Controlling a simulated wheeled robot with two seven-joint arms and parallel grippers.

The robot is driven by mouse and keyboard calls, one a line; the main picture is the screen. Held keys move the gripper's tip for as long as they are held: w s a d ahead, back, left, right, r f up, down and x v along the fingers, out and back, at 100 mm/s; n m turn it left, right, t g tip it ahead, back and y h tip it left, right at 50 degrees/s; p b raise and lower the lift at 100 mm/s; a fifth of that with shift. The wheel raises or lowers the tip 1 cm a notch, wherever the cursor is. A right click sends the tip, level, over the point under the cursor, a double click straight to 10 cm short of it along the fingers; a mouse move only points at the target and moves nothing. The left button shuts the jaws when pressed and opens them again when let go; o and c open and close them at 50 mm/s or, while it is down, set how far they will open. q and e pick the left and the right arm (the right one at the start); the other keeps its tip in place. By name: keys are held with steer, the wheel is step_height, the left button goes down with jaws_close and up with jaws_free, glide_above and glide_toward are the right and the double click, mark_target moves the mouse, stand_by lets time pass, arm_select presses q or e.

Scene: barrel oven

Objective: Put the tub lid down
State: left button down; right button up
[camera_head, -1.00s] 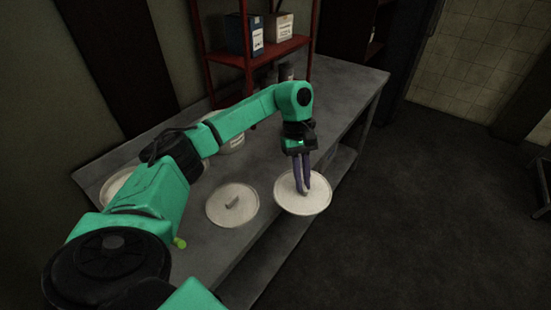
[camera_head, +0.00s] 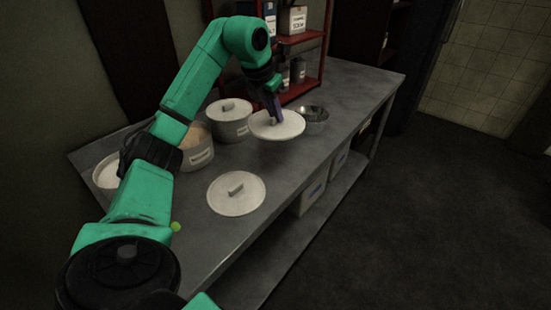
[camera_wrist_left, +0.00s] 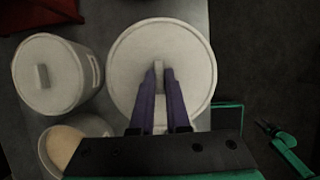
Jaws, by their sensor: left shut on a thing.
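My left gripper (camera_head: 275,116) is shut on the upright handle of a round, pale tub lid (camera_head: 290,127). The lid is held roughly level over the far part of the table, left of a metal bowl. I cannot tell how far it is above the table. In the left wrist view the lid (camera_wrist_left: 130,60) shows face-on, with the two purple fingers (camera_wrist_left: 160,85) on either side of its handle. My right gripper is not in view.
A second lid (camera_head: 236,204) lies flat on the grey table (camera_head: 290,170). A lidded tub (camera_head: 231,130), an open tub (camera_head: 199,158) with tan contents and another round container (camera_head: 103,178) stand behind it. The metal bowl (camera_head: 314,124) and a red shelf (camera_head: 305,90) are near the held lid.

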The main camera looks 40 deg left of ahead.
mark_target(266, 129)
arm_select(q)
step_height(266, 129, down, 12)
steer(key=shift+f+b, duration=0.2)
steer(key=shift+b, duration=0.55)
steer(key=shift+f, duration=0.15)
steer(key=shift+f, duration=0.1)
steer(key=c, duration=0.9)
jaws_free()
steer(key=v, duration=1.2)
steer(key=shift+p, duration=0.3)
steer(key=shift+w, duration=0.1)
